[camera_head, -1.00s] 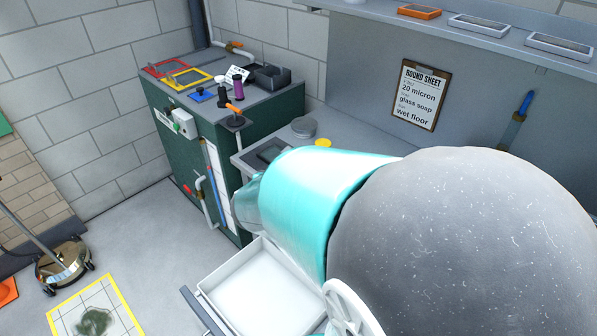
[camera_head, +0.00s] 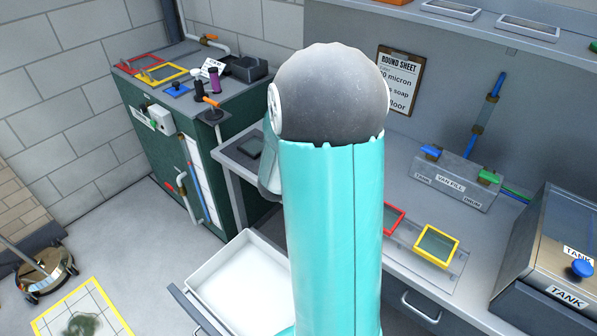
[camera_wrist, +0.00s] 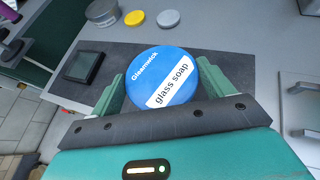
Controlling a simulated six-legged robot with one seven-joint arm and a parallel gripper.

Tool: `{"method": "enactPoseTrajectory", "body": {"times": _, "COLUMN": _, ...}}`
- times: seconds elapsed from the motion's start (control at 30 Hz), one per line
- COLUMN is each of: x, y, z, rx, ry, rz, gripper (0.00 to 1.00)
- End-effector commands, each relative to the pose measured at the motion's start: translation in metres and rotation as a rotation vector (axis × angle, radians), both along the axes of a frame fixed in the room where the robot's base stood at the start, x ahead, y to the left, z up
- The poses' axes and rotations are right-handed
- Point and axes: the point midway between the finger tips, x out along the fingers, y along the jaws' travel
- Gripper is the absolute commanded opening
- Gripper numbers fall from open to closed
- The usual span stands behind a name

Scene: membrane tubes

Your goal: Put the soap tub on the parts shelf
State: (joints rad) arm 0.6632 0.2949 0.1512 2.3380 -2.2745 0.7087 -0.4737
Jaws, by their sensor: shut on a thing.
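The soap tub (camera_wrist: 180,64) has a round blue lid with a white "glass soap" label and fills the middle of the wrist view. My gripper (camera_wrist: 160,76) is shut on it, with one green finger on each side of the tub. The tub is over a dark mat (camera_wrist: 232,66) on a grey worktop; I cannot tell whether it touches it. In the head view my own arm hides the gripper and tub. A wall shelf (camera_head: 470,28) at the upper right of the head view carries several framed trays; I cannot tell if it is the parts shelf.
A green cabinet (camera_head: 150,150) stands at the left with frames and bottles on top. An open white drawer (camera_head: 237,275) juts out below the worktop. A valve block (camera_head: 450,180), coloured frames (camera_head: 437,245) and a tank (camera_head: 560,240) occupy the right side.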

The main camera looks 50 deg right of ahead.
Motion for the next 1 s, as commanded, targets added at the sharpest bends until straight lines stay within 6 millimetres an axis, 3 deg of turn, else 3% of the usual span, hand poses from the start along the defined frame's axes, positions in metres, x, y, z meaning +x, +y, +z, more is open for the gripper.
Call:
{"method": "enactPoseTrajectory", "body": {"times": 0.27, "x": 0.002, "y": -0.005, "z": -0.033, "rx": 0.000, "ry": 0.001, "rz": -0.002, "gripper": 0.48}}
{"method": "enactPoseTrajectory", "body": {"times": 0.67, "x": 0.002, "y": -0.004, "z": -0.038, "rx": -0.001, "ry": 0.000, "rz": 0.000, "gripper": 0.48}}
{"method": "enactPoseTrajectory", "body": {"times": 0.7, "x": 0.002, "y": -0.004, "z": -0.040, "rx": 0.000, "ry": 0.000, "rz": 0.000, "gripper": 0.82}}
{"method": "enactPoseTrajectory", "body": {"times": 0.8, "x": 0.002, "y": -0.004, "z": -0.039, "rx": 0.000, "ry": 0.000, "rz": 0.000, "gripper": 1.00}}
{"method": "enactPoseTrajectory", "body": {"times": 1.0, "x": 0.002, "y": -0.004, "z": -0.039, "rx": 0.000, "ry": 0.000, "rz": 0.000, "gripper": 1.00}}
